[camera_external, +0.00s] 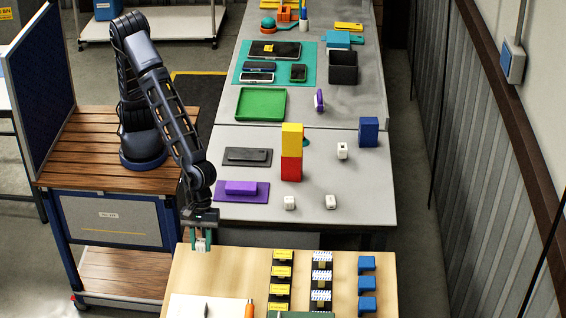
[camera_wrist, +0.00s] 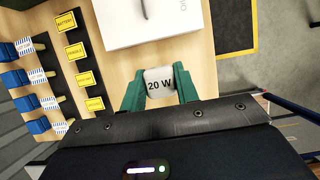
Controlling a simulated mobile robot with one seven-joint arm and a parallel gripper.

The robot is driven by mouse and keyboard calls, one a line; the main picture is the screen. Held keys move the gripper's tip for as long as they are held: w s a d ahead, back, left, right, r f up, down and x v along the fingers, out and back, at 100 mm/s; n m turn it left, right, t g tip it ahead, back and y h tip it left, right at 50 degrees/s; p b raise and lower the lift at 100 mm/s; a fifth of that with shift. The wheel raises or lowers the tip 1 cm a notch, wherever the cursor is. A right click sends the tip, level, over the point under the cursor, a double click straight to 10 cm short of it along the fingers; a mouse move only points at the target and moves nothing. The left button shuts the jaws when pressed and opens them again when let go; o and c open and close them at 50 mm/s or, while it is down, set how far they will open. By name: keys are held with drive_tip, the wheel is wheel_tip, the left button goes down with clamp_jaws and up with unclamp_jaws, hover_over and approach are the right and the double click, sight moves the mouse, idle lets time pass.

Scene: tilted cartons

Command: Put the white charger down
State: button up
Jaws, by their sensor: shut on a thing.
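The white charger (camera_wrist: 159,86) is a small white block marked "20 W". My gripper (camera_wrist: 160,90) has green fingers shut on its two sides in the wrist view. In the external view, my gripper (camera_external: 201,242) is over the back left corner of the light wooden table (camera_external: 228,268), with the charger (camera_external: 200,246) between its fingers. I cannot tell the exact height of the charger above the wood. Other white blocks (camera_external: 342,151), (camera_external: 290,202) and (camera_external: 331,201) stand on the grey table (camera_external: 365,195).
A white box (camera_wrist: 150,20) lies on the wooden table near my gripper. Rows of yellow-labelled holders (camera_external: 281,271), white-striped pieces (camera_external: 321,275) and blue blocks (camera_external: 367,283) stand to the right. A red and yellow block stack (camera_external: 292,150) stands on the grey table.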

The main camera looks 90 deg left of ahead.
sight(206, 291)
wheel_tip(206, 291, down, 18)
drive_tip(key=shift+r, duration=0.25)
idle(0.3)
drive_tip(key=shift+f, duration=0.1)
drive_tip(key=o, duration=1)
drive_tip(key=v, duration=1.2)
drive_tip(key=shift+a, duration=0.1)
